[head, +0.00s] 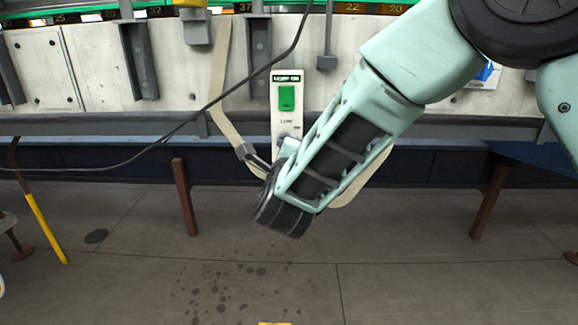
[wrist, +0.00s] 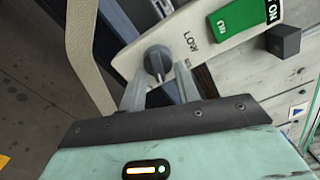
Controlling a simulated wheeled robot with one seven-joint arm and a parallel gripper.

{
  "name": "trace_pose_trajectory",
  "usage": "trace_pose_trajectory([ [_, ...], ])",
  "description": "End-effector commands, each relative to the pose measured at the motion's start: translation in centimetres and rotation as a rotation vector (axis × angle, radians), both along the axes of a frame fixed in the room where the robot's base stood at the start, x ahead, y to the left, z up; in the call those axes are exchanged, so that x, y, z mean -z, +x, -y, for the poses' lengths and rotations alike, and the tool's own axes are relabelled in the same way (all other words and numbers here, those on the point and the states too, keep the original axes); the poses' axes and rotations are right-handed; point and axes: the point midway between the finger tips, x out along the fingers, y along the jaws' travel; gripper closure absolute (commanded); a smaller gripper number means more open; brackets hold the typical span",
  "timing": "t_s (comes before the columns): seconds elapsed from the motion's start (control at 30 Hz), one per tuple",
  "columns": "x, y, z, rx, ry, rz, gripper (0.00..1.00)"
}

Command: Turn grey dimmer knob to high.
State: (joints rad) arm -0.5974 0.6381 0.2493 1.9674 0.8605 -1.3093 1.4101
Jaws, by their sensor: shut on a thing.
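The grey dimmer knob (wrist: 157,62) is on the lower part of a white wall plate (wrist: 130,60), beside the printed word LOW. My gripper (wrist: 159,75) has one finger on each side of the knob and is shut on it. In the head view, the plate (head: 275,118) hangs upright on the wall. My gripper (head: 289,147) is at its lower end there, and my arm and hand mostly hide the knob. The knob's exact pointer setting is hard to make out.
A green rocker switch (head: 287,98) sits above the knob on the same plate. A black cable (head: 205,108) and a beige strap (head: 221,85) hang close by on the left. The tiled floor (head: 120,270) below is mostly clear.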

Motion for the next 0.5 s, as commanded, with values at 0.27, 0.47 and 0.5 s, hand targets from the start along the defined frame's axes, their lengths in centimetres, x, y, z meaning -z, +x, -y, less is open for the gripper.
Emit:
trace_pose_trajectory([
  [0.27,0.45,-0.02,-0.1,-0.001,0.138,0.004,0.91],
  [0.47,0.28,-0.03,-0.19,-0.003,0.181,0.005,0.91],
  [0.5,0.26,-0.03,-0.19,-0.003,0.185,0.005,0.91],
])
